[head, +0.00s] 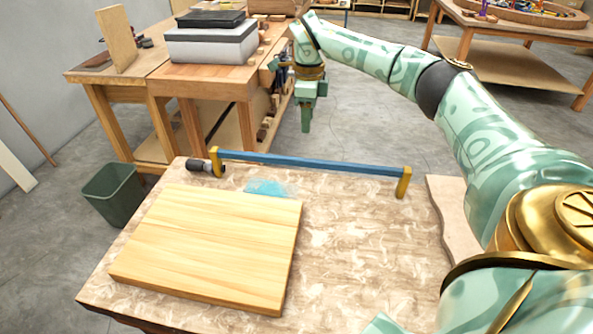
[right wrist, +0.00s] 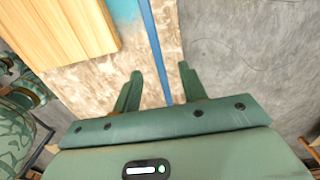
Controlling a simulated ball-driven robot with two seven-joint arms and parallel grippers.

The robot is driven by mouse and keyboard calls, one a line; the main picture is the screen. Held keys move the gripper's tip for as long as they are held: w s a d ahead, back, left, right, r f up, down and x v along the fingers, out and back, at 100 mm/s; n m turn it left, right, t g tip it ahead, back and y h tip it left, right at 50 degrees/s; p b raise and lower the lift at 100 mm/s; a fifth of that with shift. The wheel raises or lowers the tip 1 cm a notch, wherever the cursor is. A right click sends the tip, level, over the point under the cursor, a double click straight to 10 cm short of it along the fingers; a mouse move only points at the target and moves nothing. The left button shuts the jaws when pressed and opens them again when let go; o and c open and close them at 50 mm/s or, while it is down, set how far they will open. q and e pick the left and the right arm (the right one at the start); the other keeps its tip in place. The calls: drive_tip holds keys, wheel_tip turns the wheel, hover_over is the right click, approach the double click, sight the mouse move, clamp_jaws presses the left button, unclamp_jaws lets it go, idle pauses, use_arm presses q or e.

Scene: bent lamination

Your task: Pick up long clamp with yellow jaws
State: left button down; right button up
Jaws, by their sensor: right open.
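The long clamp (head: 310,163) has a blue bar, a yellow jaw at each end and a dark handle at its left end. It lies along the far edge of the table in the head view. In the right wrist view its blue bar (right wrist: 156,50) runs down between the fingers. My right gripper (head: 306,115) hangs above and beyond the far edge, pointing down. In the right wrist view my right gripper (right wrist: 160,88) is open and empty, its fingers on either side of the bar in the picture, apart from it. My left gripper is not in view.
A pale wooden board (head: 210,245) lies on the table (head: 345,270), near a blue paint patch (head: 268,188). A workbench (head: 200,80) with a grey box (head: 212,42) stands behind. A green bin (head: 113,193) is at the left. The table's right part is clear.

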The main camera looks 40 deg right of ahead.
sight(304, 159)
wheel_tip(304, 159, down, 9)
drive_tip(key=b, duration=0.2)
drive_tip(key=shift+f+b, duration=0.1)
drive_tip(key=shift+b, duration=0.25)
drive_tip(key=f, duration=0.2)
drive_tip(key=f+b, duration=0.1)
drive_tip(key=a+f+b, duration=0.1)
drive_tip(key=f, duration=0.1)
drive_tip(key=shift+s+f, duration=0.15)
drive_tip(key=shift+f, duration=0.15)
drive_tip(key=shift+r, duration=0.15)
drive_tip(key=shift+c, duration=1)
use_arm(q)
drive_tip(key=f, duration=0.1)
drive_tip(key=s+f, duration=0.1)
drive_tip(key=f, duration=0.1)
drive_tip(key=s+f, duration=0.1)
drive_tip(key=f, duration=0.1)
use_arm(e)
clamp_jaws()
